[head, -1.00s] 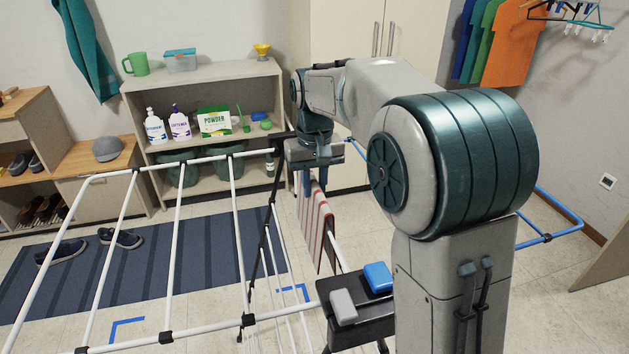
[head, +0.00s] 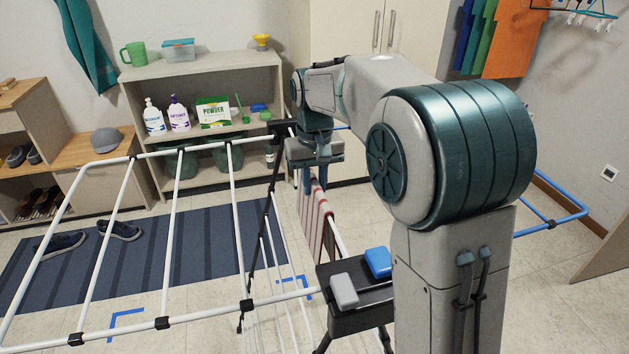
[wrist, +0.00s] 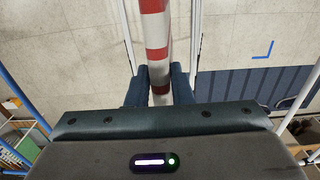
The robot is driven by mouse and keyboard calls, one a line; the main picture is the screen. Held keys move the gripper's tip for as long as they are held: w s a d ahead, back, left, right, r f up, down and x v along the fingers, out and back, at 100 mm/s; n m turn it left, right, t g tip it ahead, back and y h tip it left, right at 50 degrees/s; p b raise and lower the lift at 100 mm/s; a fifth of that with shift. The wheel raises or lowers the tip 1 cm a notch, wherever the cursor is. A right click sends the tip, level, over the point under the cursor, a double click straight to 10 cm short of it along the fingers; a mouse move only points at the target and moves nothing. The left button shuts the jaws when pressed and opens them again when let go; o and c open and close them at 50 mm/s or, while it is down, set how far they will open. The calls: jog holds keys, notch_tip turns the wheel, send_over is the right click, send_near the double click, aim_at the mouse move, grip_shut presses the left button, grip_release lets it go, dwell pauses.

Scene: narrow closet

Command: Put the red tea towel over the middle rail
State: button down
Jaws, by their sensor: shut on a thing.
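The red tea towel (head: 315,215), with red and white stripes, hangs down below my gripper (head: 315,185). In the wrist view, the towel (wrist: 155,35) is a narrow striped band seen edge-on. My gripper (wrist: 159,88) is shut on it, one finger on each side. The drying rack (head: 172,235) has several white rails and stands left of the towel. A white rail (head: 337,238) shows right beside the towel's lower part; I cannot tell whether they touch. Which rail is the middle one is unclear, and my arm hides part of this area.
A black stand (head: 345,315) with a blue and a grey block is close in front of the towel. A blue frame (head: 555,208) is at the right. A shelf (head: 205,75) with bottles stands behind. Shoes lie on the blue striped rug (head: 150,250).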

jog(key=c, duration=1.2)
grip_release()
jog(key=shift+r, duration=0.1)
